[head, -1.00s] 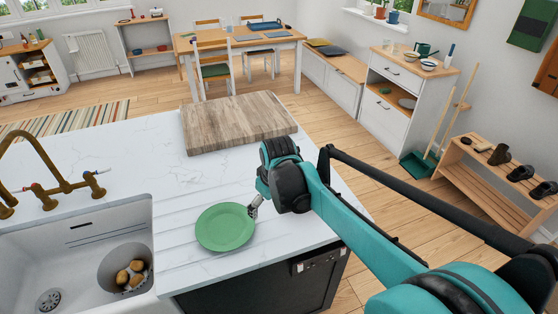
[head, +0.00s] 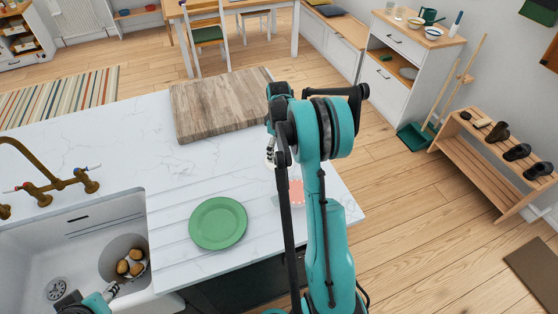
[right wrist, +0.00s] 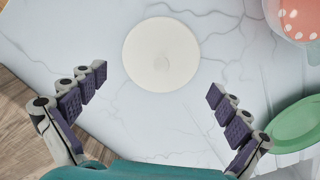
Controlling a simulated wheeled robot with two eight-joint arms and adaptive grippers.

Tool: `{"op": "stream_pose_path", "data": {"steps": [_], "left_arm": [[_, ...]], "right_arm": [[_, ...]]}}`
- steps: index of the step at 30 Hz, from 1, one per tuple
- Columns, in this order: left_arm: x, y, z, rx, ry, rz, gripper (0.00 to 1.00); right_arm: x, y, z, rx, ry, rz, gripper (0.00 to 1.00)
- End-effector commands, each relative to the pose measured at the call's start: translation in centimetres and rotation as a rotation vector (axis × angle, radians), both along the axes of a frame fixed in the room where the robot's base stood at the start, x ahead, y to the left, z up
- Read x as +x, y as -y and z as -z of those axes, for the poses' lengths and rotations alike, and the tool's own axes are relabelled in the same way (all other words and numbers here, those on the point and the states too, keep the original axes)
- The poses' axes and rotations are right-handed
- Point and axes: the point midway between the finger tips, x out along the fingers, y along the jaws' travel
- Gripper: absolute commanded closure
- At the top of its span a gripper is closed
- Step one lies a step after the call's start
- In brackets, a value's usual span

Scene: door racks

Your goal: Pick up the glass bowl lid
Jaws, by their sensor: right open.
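A pale round disc (right wrist: 161,54), which looks like the lid, lies flat on the marble counter in the right wrist view. I cannot see it in the head view. My right gripper (right wrist: 160,100) is open and empty, its padded fingers spread on either side below the disc, not touching it. In the head view the right gripper (head: 270,150) is mostly hidden by its arm. A coral, white-dotted item (right wrist: 297,18) with a clear rim is at the upper right of the wrist view; it also shows behind my arm (head: 296,191).
A green plate (head: 218,223) lies on the counter (head: 130,130), left of my right arm. A wooden board (head: 220,103) lies behind it. The sink (head: 30,245) holds a grey bowl (head: 112,257) with brown round items.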

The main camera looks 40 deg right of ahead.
Motion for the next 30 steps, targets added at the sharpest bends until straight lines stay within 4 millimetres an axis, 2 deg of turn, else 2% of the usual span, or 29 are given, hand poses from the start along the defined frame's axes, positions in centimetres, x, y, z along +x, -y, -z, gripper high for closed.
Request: {"op": "stream_pose_path", "data": {"steps": [6,14,20,21,27,30], "left_arm": [[0.0,0.0,0.9,0.000,0.000,0.000,0.60],[0.0,0.0,0.8,0.000,0.000,0.000,0.60],[0.0,0.0,0.8,0.000,0.000,0.000,0.60],[0.0,0.0,0.8,0.000,0.000,0.000,0.60],[0.0,0.0,0.8,0.000,0.000,0.000,0.60],[0.0,0.0,0.9,0.000,0.000,0.000,0.60]], "right_arm": [[-0.1,0.0,3.5,0.000,0.000,0.000,0.00],[-0.1,0.0,3.9,-0.001,0.000,0.000,0.00],[-0.1,0.0,3.9,-0.001,0.000,0.000,0.48],[-0.1,0.0,3.9,-0.001,0.000,0.000,0.60],[-0.1,0.0,4.0,-0.001,0.000,0.001,0.84],[-0.1,0.0,4.0,-0.002,0.001,0.001,0.92]]}}
